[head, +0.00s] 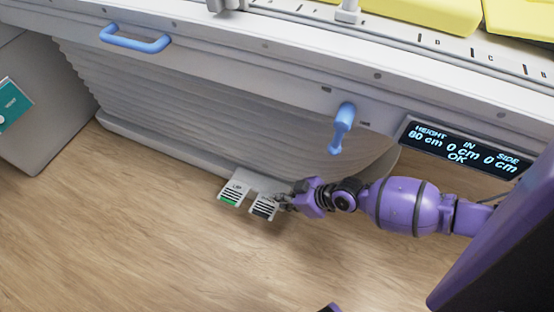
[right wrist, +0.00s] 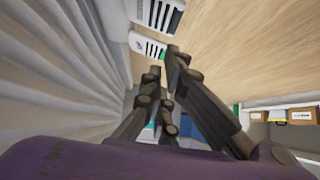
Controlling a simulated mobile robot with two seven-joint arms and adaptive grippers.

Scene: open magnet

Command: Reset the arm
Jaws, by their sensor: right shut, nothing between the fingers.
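My right arm (head: 405,205) is purple and reaches in from the right in the head view. My right gripper (head: 284,203) is low, beside two white foot pedals at the base of the table. One pedal (head: 232,193) reads "UP" and has a green edge; the other pedal (head: 263,208) is nearest the fingers. In the right wrist view the gripper (right wrist: 167,62) is shut with nothing between its fingers, and its tips overlap a pedal (right wrist: 148,45). I cannot tell whether they touch it. My left gripper does not show clearly.
The patient table (head: 240,55) has a pleated base, blue handles (head: 135,38) and yellow pads (head: 425,12) on top. A display (head: 465,148) reads height 80 cm, in 0 cm, side 0 cm, OK. The wooden floor (head: 130,220) is clear at the front left. Shelves with boxes (right wrist: 300,117) stand farther off.

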